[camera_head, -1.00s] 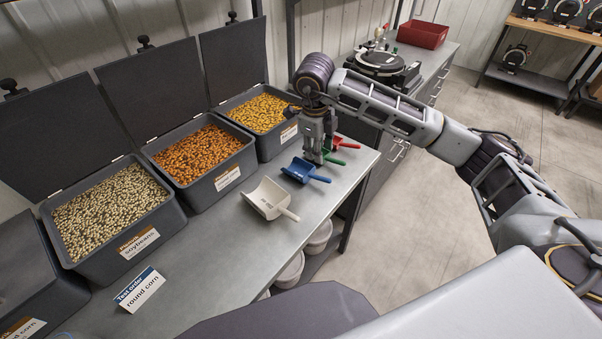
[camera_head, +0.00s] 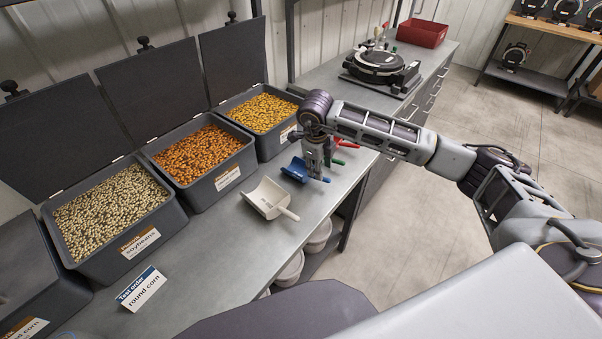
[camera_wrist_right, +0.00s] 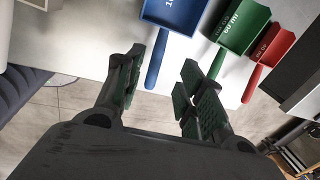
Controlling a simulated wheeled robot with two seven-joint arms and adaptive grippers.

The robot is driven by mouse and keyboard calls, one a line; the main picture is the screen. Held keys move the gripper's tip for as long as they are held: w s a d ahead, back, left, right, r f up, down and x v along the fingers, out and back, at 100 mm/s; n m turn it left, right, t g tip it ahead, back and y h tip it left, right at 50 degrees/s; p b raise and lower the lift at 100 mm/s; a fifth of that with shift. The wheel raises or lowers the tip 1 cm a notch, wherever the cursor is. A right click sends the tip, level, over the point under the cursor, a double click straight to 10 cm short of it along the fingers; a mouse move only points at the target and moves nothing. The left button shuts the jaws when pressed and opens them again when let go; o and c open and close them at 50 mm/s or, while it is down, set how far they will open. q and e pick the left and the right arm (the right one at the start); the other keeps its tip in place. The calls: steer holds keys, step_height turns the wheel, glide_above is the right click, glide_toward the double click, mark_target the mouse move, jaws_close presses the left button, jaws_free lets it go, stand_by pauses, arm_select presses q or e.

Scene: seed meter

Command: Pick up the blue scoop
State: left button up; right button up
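The blue scoop (camera_head: 295,170) lies on the grey bench, its handle pointing toward the front edge. It also shows at the top of the right wrist view (camera_wrist_right: 174,14). My right gripper (camera_head: 318,175) is low over the blue handle in the head view. In the right wrist view my right gripper (camera_wrist_right: 162,78) is open, with the blue handle in the gap between its fingers, nearer the left finger. I see no grip on it, and I cannot tell the height left between fingers and handle. My left gripper is not in view.
A white scoop (camera_head: 268,198) lies to the left. A green scoop (camera_wrist_right: 239,27) and a red scoop (camera_wrist_right: 269,46) lie close on the right. Open seed bins (camera_head: 204,197) stand behind. A sign (camera_head: 143,289) reads "round corn". A round black device (camera_head: 381,65) stands farther back.

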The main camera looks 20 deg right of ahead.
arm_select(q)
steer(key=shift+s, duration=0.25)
arm_select(e)
steer(key=shift+f, duration=0.1)
steer(key=shift+w+f+p, duration=0.1)
steer(key=shift+f+p, duration=0.4)
steer(key=shift+f, duration=1.3)
steer(key=shift+w+d+f, duration=0.1)
steer(key=shift+f, duration=0.65)
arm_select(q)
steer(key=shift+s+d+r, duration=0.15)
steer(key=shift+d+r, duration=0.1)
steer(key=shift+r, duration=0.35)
arm_select(e)
jaws_close()
